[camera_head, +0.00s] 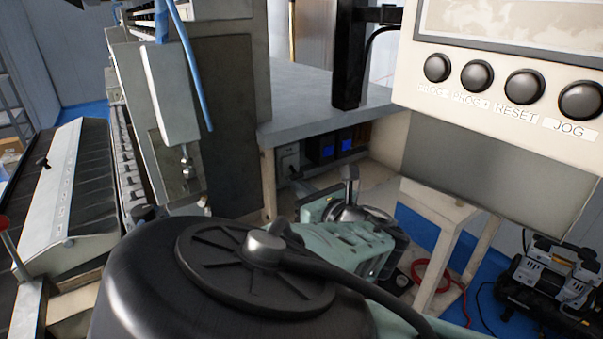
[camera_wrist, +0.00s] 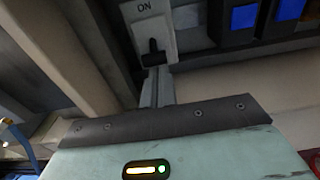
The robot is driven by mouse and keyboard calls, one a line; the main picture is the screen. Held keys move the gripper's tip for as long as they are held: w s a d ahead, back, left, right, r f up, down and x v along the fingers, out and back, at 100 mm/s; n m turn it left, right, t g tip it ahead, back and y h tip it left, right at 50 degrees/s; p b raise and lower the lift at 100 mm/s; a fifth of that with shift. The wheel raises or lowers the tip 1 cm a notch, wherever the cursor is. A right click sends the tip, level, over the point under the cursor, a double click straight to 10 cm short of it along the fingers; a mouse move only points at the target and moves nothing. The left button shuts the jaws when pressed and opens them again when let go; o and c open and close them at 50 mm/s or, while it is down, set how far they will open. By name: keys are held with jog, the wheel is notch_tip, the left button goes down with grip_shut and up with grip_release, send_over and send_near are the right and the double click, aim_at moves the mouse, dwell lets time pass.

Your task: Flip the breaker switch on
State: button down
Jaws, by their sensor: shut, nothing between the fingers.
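The breaker switch (camera_wrist: 160,28) is a pale plate marked ON at its top, with a dark lever (camera_wrist: 153,46) in its lower part, below the label. In the head view the breaker switch (camera_head: 288,160) is a small grey box under the bench. My gripper (camera_wrist: 157,72) is shut and empty, its fingers pointing at the lever from below. The fingertips overlap the lever's lower end in the wrist view; I cannot tell whether they touch. In the head view my gripper (camera_head: 350,174) stands to the right of the switch.
Two units with blue displays (camera_head: 346,143) sit right of the switch. The bench top (camera_head: 315,95) lies above, with a wooden leg (camera_head: 268,185) to the left. A control panel (camera_head: 500,90) hangs at the upper right. A compressor (camera_head: 550,275) stands on the blue floor.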

aim_at(299, 175)
jog(key=shift+r, duration=0.15)
jog(key=shift+r+p, duration=0.1)
jog(key=shift+p, duration=0.5)
jog(key=shift+s, duration=0.1)
jog(key=shift+d+p, duration=0.1)
jog(key=shift+p, duration=0.3)
jog(key=shift+s+d+r+g+h+p, duration=0.1)
jog(key=shift+r+g+h+p, duration=0.3)
jog(key=shift+p, duration=0.8)
jog(key=shift+s+r+g+h+p, duration=0.1)
jog(key=shift+g+h+p, duration=0.2)
jog(key=shift+g+p, duration=0.6)
jog(key=shift+r+p, duration=0.3)
jog(key=shift+p, duration=0.95)
jog(key=r+g+h+p, duration=0.1)
jog(key=g+h+p, duration=0.1)
jog(key=p, duration=0.3)
jog(key=shift+s+d+r+p, duration=0.1)
jog(key=shift+s+d+p, duration=0.05)
jog(key=shift+p, duration=0.2)
jog(key=shift+r+p, duration=0.25)
jog(key=shift+p, duration=0.15)
jog(key=shift+r, duration=0.1)
